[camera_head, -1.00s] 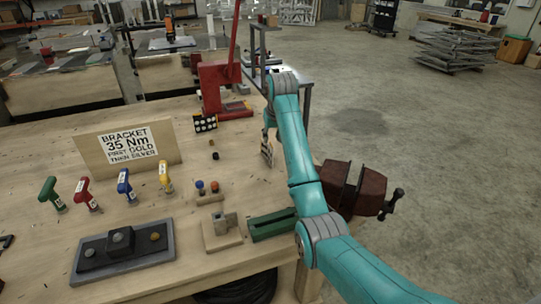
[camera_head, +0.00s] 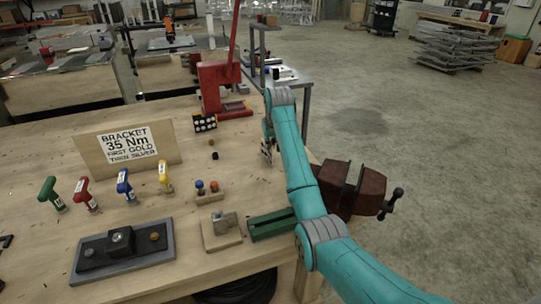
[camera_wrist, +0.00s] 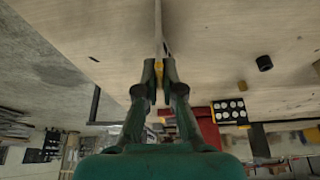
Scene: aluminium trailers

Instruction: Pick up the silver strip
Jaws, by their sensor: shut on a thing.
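The silver strip (camera_wrist: 158,28) is a thin grey piece seen nearly edge-on in the wrist view. It runs from between my fingertips to the top edge of the picture. My gripper (camera_wrist: 158,68) is shut on its end. In the head view my gripper (camera_head: 267,151) is at the right side of the wooden table, close to its top. The strip is too small to make out clearly there. I cannot tell whether its far end touches the table.
A red press (camera_head: 213,87) stands behind my gripper. A brown vise (camera_head: 350,188) is at the table's right edge, beside my arm. A green block (camera_head: 271,224), a small wooden stand (camera_head: 220,232) and several coloured-handled tools are nearer. A sign (camera_head: 128,146) stands left.

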